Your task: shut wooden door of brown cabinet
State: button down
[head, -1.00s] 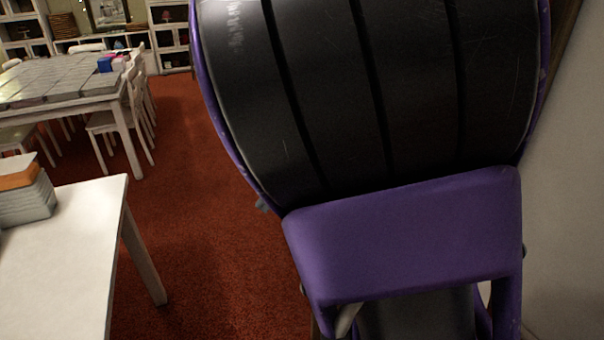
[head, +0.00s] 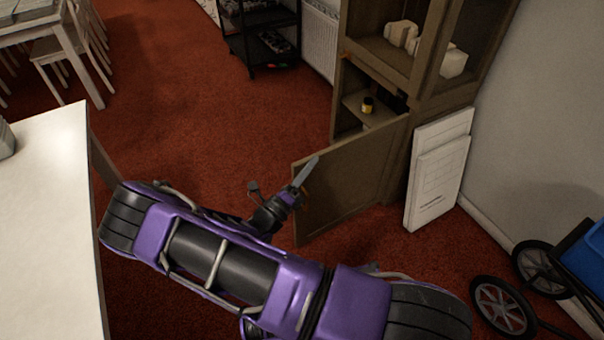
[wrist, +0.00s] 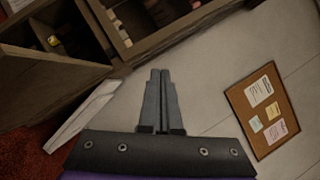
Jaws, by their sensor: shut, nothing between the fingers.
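The brown cabinet (head: 388,68) stands at the upper right in the head view. Its lower wooden door (head: 345,185) is swung wide open, showing a shelf inside with a small yellow-and-black jar (head: 367,105). My gripper (head: 306,172) is shut and empty, with its fingertips over the upper left part of the door in the picture. I cannot tell whether it touches the door. In the wrist view my gripper (wrist: 159,75) points up with its fingers together. The open door (wrist: 45,90) and the cabinet (wrist: 95,30) are at the upper left there.
White panels (head: 437,170) lean beside the cabinet. A wheeled cart (head: 560,265) stands at the lower right. A white table (head: 50,220) is at the left. A black shelf trolley (head: 262,40) stands at the back. Red carpet is open left of the door. The wrist view shows a corkboard (wrist: 263,110).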

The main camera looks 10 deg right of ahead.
notch_tip(320, 180, down, 16)
jog(key=s+a+n+t+y, duration=0.1)
jog(key=a+n+t+y, duration=0.2)
jog(key=n+y, duration=0.7)
jog(key=n+h+b, duration=0.1)
send_near(303, 165)
jog(key=w+d, duration=0.1)
jog(key=d, duration=0.3)
jog(key=w, duration=0.2)
jog(key=w+a, duration=0.1)
jog(key=shift+w+a+r+b, duration=0.1)
jog(key=shift+w+r+b, duration=0.1)
jog(key=shift+r+b, duration=0.1)
jog(key=shift+w+a, duration=0.15)
jog(key=shift+w, duration=0.3)
jog(key=shift+w+a, duration=0.1)
jog(key=shift+a, duration=0.05)
